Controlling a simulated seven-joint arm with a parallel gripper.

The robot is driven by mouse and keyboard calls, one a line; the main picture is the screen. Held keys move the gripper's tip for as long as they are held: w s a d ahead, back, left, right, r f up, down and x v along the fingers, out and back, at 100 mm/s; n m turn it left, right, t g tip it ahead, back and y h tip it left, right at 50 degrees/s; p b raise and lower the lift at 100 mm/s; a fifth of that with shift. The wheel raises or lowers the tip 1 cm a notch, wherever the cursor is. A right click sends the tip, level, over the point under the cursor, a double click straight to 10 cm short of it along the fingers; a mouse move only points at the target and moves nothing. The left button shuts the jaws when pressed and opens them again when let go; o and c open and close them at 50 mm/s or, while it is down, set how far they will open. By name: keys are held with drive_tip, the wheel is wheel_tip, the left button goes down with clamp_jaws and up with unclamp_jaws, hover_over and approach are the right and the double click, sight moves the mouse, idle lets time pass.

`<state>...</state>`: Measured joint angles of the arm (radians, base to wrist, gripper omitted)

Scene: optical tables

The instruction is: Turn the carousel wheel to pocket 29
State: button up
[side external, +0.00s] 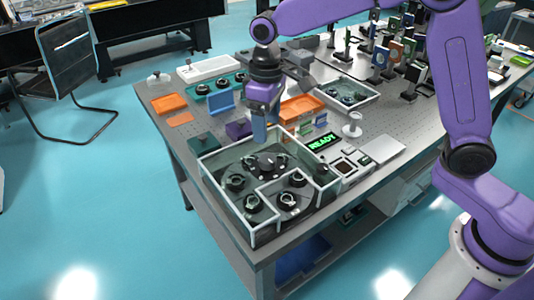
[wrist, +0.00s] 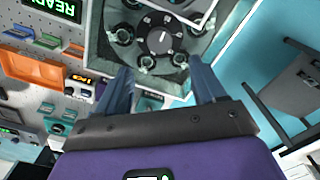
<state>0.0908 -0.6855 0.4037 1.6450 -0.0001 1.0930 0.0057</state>
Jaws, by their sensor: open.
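The carousel wheel is a dark disc (wrist: 172,24) with a grey hub knob (wrist: 159,41) and small white marks, seen in the wrist view. Several round black holders sit around it. In the side view the dark wheel (side external: 266,163) lies inside a clear-walled box (side external: 224,208) at the table's front corner. My gripper (side external: 260,138) points down above the back part of this box, apart from the wheel. In the wrist view my gripper (wrist: 160,88) is open and empty, its two blue fingers apart. I cannot read any pocket numbers.
A green READY display (side external: 322,143) stands beside the box, with a small button panel (side external: 347,165) near it. Orange trays (side external: 301,107), a purple block (side external: 238,129) and a clear bin (side external: 347,95) lie behind. The box walls stand up around the wheel.

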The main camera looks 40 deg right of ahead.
sight(267, 158)
wheel_tip(267, 158, down, 10)
drive_tip(key=shift+r, duration=0.15)
idle(0.3)
clamp_jaws()
